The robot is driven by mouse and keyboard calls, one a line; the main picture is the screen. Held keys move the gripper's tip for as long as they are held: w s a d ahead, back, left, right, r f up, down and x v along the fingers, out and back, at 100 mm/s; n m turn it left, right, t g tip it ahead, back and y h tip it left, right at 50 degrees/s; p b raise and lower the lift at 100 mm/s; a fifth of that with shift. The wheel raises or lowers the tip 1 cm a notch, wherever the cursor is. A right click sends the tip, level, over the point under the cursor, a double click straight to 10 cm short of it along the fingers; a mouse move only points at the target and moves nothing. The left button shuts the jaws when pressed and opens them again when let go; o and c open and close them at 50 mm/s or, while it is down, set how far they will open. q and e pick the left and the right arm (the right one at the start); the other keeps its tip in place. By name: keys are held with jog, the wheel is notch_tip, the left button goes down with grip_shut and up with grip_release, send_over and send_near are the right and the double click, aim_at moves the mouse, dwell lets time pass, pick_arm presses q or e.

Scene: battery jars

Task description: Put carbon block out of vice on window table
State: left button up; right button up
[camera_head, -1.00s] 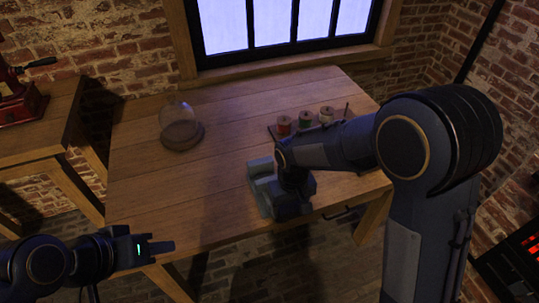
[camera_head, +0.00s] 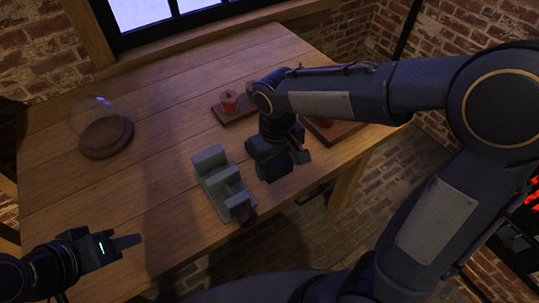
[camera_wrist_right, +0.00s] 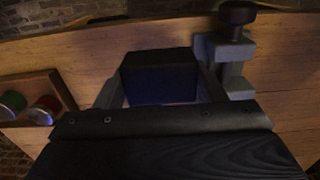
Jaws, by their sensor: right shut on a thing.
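The grey vice (camera_head: 213,183) stands near the front edge of the wooden window table (camera_head: 160,130). No block shows between its jaws. My right gripper (camera_head: 286,168) is just right of the vice, above the table. In the right wrist view, my right gripper (camera_wrist_right: 160,92) is shut on the dark carbon block (camera_wrist_right: 160,72), which sits between its fingers. The vice (camera_wrist_right: 231,55) shows beside the block there. In the head view the block is hard to tell from the dark gripper.
A glass dome on a round wooden base (camera_head: 106,135) stands at the table's left. A window is behind.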

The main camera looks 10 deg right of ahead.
jog(key=w+f, duration=0.2)
jog(key=w+d+f, duration=0.1)
jog(key=w+f, duration=0.1)
jog(key=w, duration=0.1)
jog(key=w+f, duration=0.2)
jog(key=shift+w+d+f, duration=0.15)
jog(key=shift+d+f, duration=0.15)
jog(key=shift+f, duration=0.1)
jog(key=shift+w+f+b, duration=0.15)
jog(key=shift+f+b, duration=0.05)
jog(key=shift+f, duration=0.7)
jog(key=shift+w+f+b, duration=0.1)
jog(key=shift+f+b, duration=0.05)
jog(key=shift+f, duration=0.7)
jog(key=shift+f, duration=0.1)
jog(key=shift+f, duration=0.2)
jog(key=o, duration=1.1)
jog(key=shift+r, duration=0.1)
